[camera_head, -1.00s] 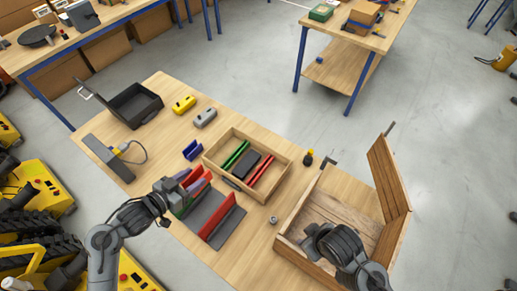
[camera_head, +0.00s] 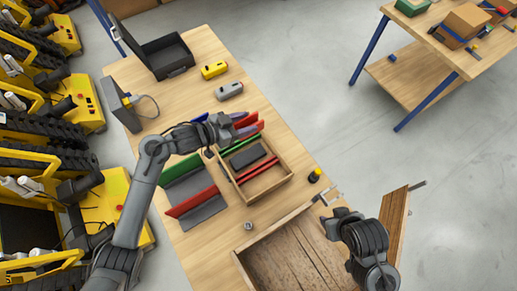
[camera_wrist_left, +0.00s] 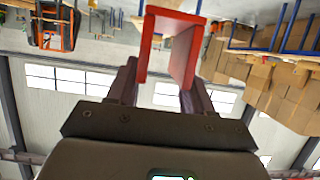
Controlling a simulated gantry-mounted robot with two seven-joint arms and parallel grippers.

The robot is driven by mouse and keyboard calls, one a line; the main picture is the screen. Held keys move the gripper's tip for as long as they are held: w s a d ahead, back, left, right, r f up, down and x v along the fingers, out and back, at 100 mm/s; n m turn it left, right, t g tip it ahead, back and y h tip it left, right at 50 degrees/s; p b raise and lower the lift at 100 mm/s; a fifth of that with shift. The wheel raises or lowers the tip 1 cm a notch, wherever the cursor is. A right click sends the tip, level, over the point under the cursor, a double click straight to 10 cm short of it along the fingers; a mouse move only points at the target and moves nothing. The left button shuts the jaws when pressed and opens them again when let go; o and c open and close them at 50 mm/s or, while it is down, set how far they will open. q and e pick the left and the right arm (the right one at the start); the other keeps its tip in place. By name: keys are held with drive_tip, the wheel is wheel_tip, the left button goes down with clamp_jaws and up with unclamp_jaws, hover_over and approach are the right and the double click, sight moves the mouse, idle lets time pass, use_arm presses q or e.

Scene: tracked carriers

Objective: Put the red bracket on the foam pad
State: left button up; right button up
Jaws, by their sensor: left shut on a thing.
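My left gripper (camera_head: 238,123) is shut on the red bracket (camera_head: 252,127) and holds it over the far end of the wooden tray (camera_head: 267,188). In the tray lies a dark grey rectangular block (camera_head: 248,157), possibly the foam pad; I cannot tell for sure. The bracket appears apart from this block. Green strips and red strips lie on either side of the block. My right gripper (camera_head: 340,220) is over the wooden box at lower right; its fingers are unclear.
A grey base with green and red upright walls (camera_head: 190,201) stands left of the tray. The open wooden box (camera_head: 290,258) is near front. A black open case (camera_head: 168,57), yellow block (camera_head: 214,70) and grey block (camera_head: 229,91) are farther back.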

use_arm(q)
drive_tip(key=f+b, duration=0.1)
drive_tip(key=a+f+b, duration=0.1)
drive_tip(key=f, duration=0.1)
drive_tip(key=s+f+b, duration=0.1)
drive_tip(key=shift+a+f, duration=0.25)
drive_tip(key=shift+f, duration=0.15)
wheel_tip(320, 180, down, 4)
drive_tip(key=r+b, duration=0.1)
drive_tip(key=b, duration=0.5)
hover_over(245, 158)
wheel_tip(245, 158, down, 8)
drive_tip(key=r, duration=0.1)
drive_tip(key=shift+w+f+b, duration=0.1)
drive_tip(key=shift+f+b, duration=0.45)
drive_tip(key=shift+f, duration=1.8)
use_arm(e)
wheel_tip(245, 158, down, 12)
drive_tip(key=a, duration=0.1)
drive_tip(key=shift+s+r, duration=0.2)
drive_tip(key=shift+s, duration=0.15)
drive_tip(key=shift+a, duration=0.1)
use_arm(q)
drive_tip(key=shift+f, duration=0.2)
drive_tip(key=o, duration=1.3)
use_arm(e)
drive_tip(key=shift+f, duration=0.1)
